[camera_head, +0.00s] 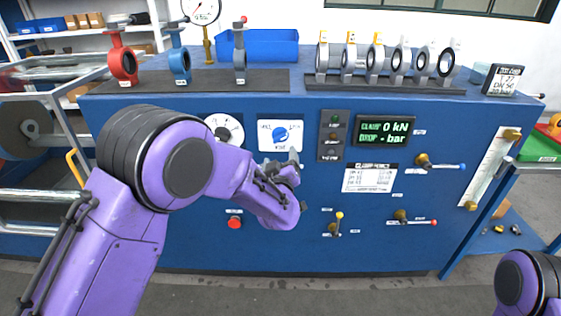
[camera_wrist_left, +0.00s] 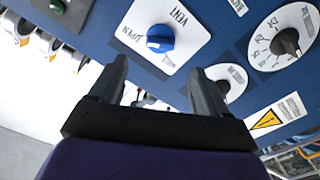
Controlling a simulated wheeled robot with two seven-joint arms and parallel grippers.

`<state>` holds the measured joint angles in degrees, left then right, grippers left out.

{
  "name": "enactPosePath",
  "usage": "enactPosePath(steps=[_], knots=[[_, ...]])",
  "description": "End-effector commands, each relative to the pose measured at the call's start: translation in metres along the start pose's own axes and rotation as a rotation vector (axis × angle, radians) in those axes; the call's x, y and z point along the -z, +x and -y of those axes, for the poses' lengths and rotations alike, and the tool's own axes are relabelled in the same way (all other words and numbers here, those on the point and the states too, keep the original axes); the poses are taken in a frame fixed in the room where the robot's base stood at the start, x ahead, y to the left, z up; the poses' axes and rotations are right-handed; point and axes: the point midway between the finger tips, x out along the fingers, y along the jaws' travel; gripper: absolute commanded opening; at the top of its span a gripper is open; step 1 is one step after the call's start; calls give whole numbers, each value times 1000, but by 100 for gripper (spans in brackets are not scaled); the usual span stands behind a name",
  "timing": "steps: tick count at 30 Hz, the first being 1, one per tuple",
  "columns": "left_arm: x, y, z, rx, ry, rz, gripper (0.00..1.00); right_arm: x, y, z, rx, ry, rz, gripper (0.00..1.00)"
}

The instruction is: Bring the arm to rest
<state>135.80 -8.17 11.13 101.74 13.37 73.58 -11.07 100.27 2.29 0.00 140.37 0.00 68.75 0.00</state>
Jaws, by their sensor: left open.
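My left arm is purple with black joints and reaches from the lower left across the front of the blue test bench (camera_head: 330,250). My left gripper (camera_head: 294,158) is just below the blue knob (camera_head: 281,134) on its white plate in the head view, partly hidden by my wrist. In the left wrist view the gripper (camera_wrist_left: 158,72) is open, with nothing between its fingers. The blue knob (camera_wrist_left: 160,38) shows beyond the fingertips, with a visible gap. Only a purple and black part of my right arm shows at the lower right; its gripper is out of view.
A dial with a black knob (camera_head: 222,130) is left of the blue knob. Brass-and-lever handles (camera_head: 440,163) and a red button (camera_head: 235,222) stick out of the panel. Valves (camera_head: 122,62) and a blue bin (camera_head: 258,45) stand on top. Floor shows in front.

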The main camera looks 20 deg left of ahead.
Motion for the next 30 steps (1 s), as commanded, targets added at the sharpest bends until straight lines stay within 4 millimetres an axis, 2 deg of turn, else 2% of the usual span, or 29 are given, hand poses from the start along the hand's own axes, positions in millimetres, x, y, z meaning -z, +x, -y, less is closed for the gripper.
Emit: enactPosePath(steps=[3,5,8,10,12,14,15,17,18,20,21,24,25,27,30], knots=[[0,0,0,0,-8,1,77,0,0,0,0,0,0,0],[-9,-5,4,-6,-12,31,77,0,0,0,0,0,0,0],[-40,-29,45,28,30,134,77,0,0,0,0,0,0,0],[-72,-55,88,80,68,237,77,0,0,0,0,0,0,0],[-104,-89,134,141,107,349,77,0,0,0,0,0,0,0],[-129,-122,172,196,138,446,77,0,0,0,0,0,0,0],[-142,-146,197,235,158,510,77,0,0,0,0,0,0,0],[-160,-185,232,294,185,606,77,0,0,0,0,0,0,0],[-170,-214,254,336,204,671,77,0,0,0,0,0,0,0],[-180,-257,285,398,231,767,77,0,0,0,0,0,0,0],[-184,-286,303,439,249,827,77,0,0,0,0,0,0,0],[-188,-349,338,529,288,954,77,0,0,0,0,0,0,0],[-188,-363,346,551,297,982,77,0,0,0,0,0,0,0],[-189,-390,360,596,312,1031,77,0,0,0,0,0,0,0],[-192,-408,369,625,321,1065,77,0,0,0,0,0,0,0]])
